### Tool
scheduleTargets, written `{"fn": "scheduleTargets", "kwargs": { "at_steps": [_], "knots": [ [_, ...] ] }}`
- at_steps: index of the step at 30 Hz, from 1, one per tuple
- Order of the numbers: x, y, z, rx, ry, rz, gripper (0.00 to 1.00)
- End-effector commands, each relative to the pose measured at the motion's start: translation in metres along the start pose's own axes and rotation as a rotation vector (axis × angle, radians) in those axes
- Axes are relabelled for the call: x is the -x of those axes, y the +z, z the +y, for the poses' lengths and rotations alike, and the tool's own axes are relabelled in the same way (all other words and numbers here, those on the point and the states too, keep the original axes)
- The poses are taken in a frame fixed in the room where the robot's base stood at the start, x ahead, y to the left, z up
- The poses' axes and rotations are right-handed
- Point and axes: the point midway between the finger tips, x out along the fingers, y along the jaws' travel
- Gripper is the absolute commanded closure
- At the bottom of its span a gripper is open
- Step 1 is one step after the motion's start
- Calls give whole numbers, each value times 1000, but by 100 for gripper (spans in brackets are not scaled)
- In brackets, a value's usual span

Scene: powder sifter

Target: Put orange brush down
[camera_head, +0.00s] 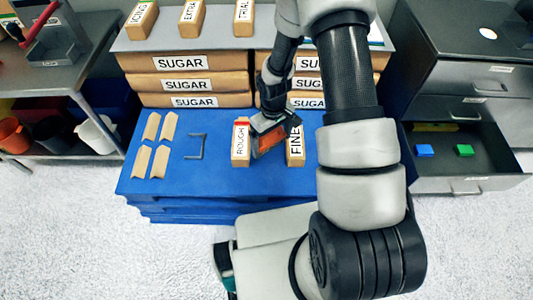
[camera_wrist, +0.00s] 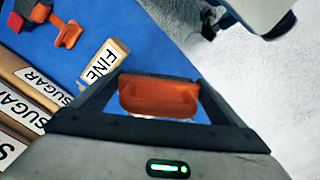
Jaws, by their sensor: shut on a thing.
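My gripper (camera_head: 268,128) is shut on the orange brush (camera_head: 270,138) and holds it over the blue platform (camera_head: 150,185), between the block labelled ROUGH (camera_head: 241,142) and the block labelled FINE (camera_head: 296,148). In the wrist view the orange brush (camera_wrist: 160,97) lies between the two fingers of my gripper (camera_wrist: 158,82). The FINE block (camera_wrist: 104,66) shows just left of the fingers there. I cannot tell whether the brush touches the platform.
Stacked SUGAR boxes (camera_head: 185,86) stand behind. Several tan pieces (camera_head: 160,160) and a thin grey handle (camera_head: 196,146) lie left on the platform. An open drawer (camera_head: 465,160) at right holds a blue block (camera_head: 424,150) and a green block (camera_head: 464,150). The platform's front left is clear.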

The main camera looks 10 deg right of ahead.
Motion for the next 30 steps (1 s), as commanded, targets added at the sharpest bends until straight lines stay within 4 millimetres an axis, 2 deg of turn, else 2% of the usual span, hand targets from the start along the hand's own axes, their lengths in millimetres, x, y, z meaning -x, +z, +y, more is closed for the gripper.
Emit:
{"fn": "scheduleTargets", "kwargs": {
  "at_steps": [1,6,9,13,18,20,27,30],
  "knots": [
    [-38,-9,4,60,-1,2,31],
    [-101,-37,20,267,-1,3,31],
    [-131,-51,30,367,-2,2,31],
    [-157,-65,43,458,-1,2,31],
    [-172,-74,52,518,0,2,31],
    [-179,-75,53,527,-1,1,31],
    [-222,-75,53,530,-1,-1,31],
    [-231,-75,53,529,0,0,31]
  ]
}}
